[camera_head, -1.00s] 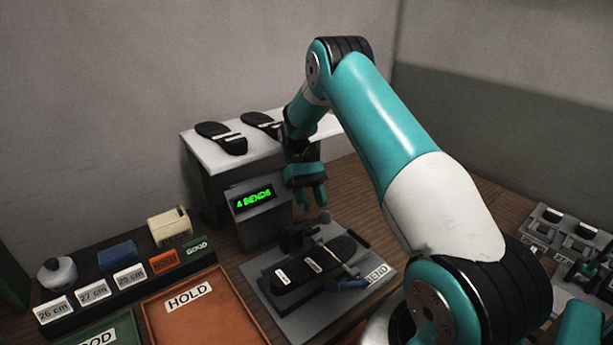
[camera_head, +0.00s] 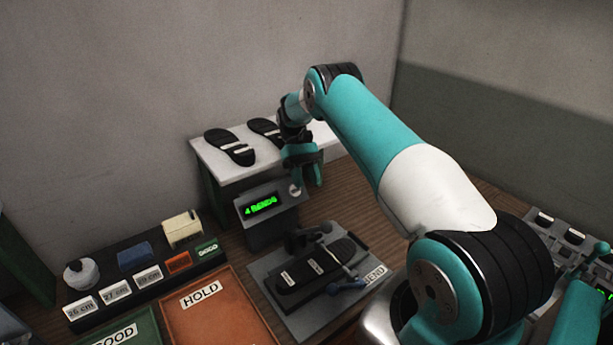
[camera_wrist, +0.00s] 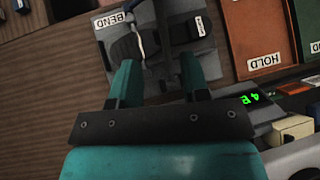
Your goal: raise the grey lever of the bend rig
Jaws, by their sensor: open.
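The bend rig (camera_head: 264,275) is a grey plate on the table with a "BEND" label at its right. A dark sole (camera_head: 315,268) with white tags lies on it, also seen in the wrist view (camera_wrist: 125,48). A grey lever (camera_head: 326,227) with a rounded end shows at the back of the rig; its exact angle is hard to tell. A blue-grey handle (camera_head: 346,285) sits at the front right. My gripper (camera_head: 305,176) is open and empty, above and behind the rig, apart from it. In the wrist view its fingers (camera_wrist: 160,75) point toward the rig.
A display box (camera_head: 262,205) reading "4 BENDS" stands behind the rig. A white shelf (camera_head: 205,155) with dark soles is farther back. The orange HOLD tray (camera_head: 215,325), green GOOD tray (camera_head: 140,320) and a black stamp rack (camera_head: 105,290) are at left.

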